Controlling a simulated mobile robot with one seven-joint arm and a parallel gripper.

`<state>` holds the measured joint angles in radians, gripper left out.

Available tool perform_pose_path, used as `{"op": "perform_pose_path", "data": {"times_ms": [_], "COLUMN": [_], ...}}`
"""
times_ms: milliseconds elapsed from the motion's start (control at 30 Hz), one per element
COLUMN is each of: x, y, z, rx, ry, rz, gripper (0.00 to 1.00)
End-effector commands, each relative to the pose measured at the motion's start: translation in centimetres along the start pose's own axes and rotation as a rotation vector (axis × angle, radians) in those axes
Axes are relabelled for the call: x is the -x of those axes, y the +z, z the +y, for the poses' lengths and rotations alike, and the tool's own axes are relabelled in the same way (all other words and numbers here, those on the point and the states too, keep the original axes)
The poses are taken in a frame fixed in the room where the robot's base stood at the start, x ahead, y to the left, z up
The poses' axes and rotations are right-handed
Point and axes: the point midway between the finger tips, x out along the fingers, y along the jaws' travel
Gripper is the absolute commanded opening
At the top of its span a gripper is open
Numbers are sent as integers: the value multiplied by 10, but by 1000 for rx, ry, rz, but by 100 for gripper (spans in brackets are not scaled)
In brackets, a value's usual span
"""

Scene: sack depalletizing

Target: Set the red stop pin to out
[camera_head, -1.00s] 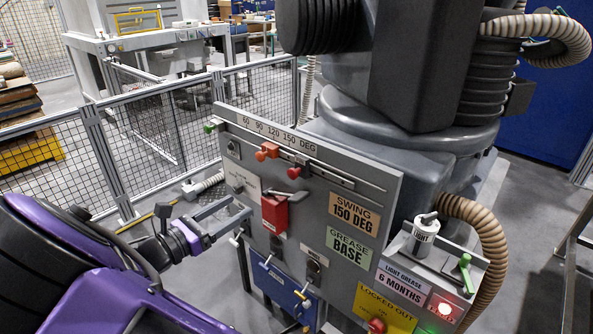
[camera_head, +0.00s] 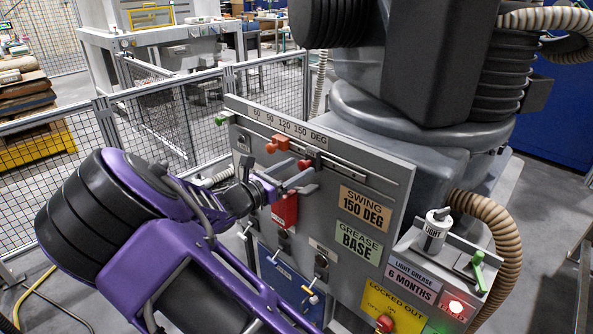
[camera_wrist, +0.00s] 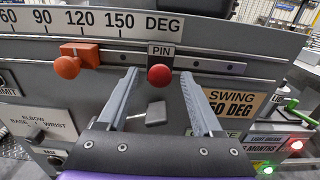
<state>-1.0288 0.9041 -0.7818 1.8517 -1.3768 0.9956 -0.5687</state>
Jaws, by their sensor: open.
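The red stop pin (camera_wrist: 159,75) is a round red knob under a PIN label (camera_wrist: 161,50) on the grey panel. It also shows in the head view (camera_head: 304,164), just beyond my fingers. My gripper (camera_wrist: 158,73) is open and empty. In the wrist view its two grey fingers point at the panel, with the knob framed between the fingertips; I cannot tell whether the tips reach around it. My gripper (camera_head: 311,180) also shows in the head view, close in front of the panel. How far the pin sticks out is not clear.
An orange-red knob (camera_wrist: 67,67) and an orange block sit left of the pin on the rail below the degree scale. A grey lever (camera_wrist: 155,113) sits just below the pin, between my fingers. A red box (camera_head: 284,212) and a lit red lamp (camera_head: 456,307) are on the panel.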

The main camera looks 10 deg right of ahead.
Motion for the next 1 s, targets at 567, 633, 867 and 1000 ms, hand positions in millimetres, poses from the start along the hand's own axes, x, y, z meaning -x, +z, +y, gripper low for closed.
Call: {"op": "perform_pose_path", "data": {"times_ms": [567,633,867,1000], "x": [-5,-5,-5,-5], "y": [0,0,0,0], "z": [0,0,0,0], "rx": [0,0,0,0], "ry": [0,0,0,0], "rz": [0,0,0,0], "gripper": [29,17,0,0]}}
